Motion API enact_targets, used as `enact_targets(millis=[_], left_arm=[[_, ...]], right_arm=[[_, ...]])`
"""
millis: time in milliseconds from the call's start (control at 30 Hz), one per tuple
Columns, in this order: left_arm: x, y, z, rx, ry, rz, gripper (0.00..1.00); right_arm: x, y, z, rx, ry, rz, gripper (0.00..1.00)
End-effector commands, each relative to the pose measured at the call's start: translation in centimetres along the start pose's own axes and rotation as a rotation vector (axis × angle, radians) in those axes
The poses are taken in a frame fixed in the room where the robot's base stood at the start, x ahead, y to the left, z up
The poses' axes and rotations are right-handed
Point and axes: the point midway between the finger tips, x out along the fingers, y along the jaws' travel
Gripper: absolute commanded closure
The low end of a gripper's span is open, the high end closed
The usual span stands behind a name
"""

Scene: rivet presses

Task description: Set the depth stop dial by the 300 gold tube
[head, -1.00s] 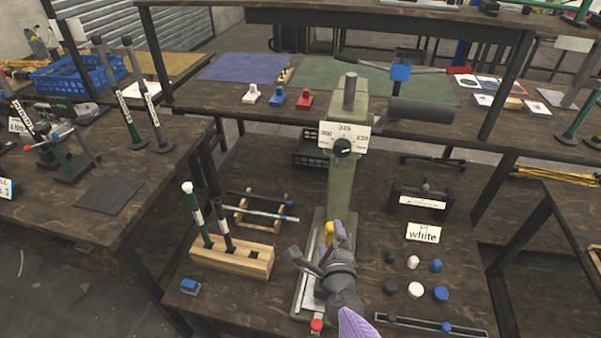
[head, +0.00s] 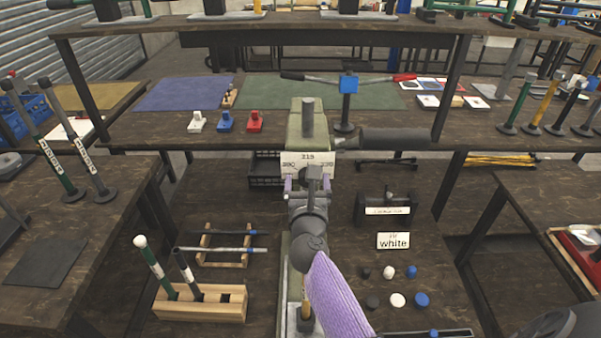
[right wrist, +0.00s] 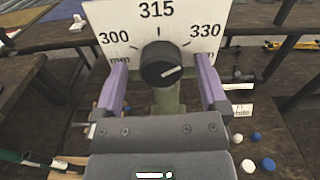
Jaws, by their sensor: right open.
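The depth stop dial is a black knob (right wrist: 162,64) on a white plate (right wrist: 110,22) marked 300, 315 and 330 mm. Its white line points right and slightly up, toward the 330 side. The plate (head: 300,160) is on the green press (head: 308,130) in the head view. My right gripper (head: 308,182) is open in front of the dial. In the right wrist view its purple fingers (right wrist: 162,82) stand on either side of the knob, apart from it. A gold piece (head: 306,302) shows low at the press, mostly behind my arm; I cannot read any number on it. My left gripper is out of view.
A wooden block (head: 200,305) holding two tubes stands left of the press, near a rack (head: 225,247) with rods. Right are a "white" card (head: 393,241) and several caps (head: 397,299). The press's handle (head: 395,138) sticks out to the right.

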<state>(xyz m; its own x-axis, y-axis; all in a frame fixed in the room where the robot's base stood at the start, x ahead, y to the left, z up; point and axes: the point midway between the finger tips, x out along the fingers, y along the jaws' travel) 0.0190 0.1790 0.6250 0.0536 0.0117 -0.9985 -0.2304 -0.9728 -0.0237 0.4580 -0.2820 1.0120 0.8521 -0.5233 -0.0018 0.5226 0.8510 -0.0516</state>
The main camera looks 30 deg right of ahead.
Motion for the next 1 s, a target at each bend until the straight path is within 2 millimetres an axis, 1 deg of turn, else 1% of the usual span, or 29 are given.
enact_targets(millis=[167,267,300,367,400,567,600,633,833,1000], left_arm=[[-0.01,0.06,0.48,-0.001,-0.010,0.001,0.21],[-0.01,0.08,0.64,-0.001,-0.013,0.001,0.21],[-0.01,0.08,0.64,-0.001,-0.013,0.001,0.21],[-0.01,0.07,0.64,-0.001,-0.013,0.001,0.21],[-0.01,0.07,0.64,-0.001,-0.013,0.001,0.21],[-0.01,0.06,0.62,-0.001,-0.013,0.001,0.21],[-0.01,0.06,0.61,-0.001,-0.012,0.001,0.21],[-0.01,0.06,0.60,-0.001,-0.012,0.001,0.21],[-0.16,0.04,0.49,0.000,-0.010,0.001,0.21],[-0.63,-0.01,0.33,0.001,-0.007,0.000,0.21]], right_arm=[[0.00,0.00,-0.03,-0.001,0.000,0.000,0.06],[0.00,0.01,-0.03,-0.001,0.000,0.000,0.26],[-0.01,0.01,-0.03,-0.001,0.000,0.001,0.34],[-0.01,0.01,-0.03,-0.001,0.000,0.001,0.47],[-0.01,0.02,-0.03,-0.001,0.000,0.001,0.55],[-0.01,0.03,-0.03,-0.001,0.000,0.001,0.89],[-0.01,0.03,-0.03,-0.001,0.000,0.001,0.98],[-0.01,0.03,-0.03,-0.001,0.000,0.001,1.00],[-0.01,0.03,0.02,-0.019,0.000,0.001,1.00],[-0.02,0.04,0.08,-0.088,0.002,0.001,1.00]])
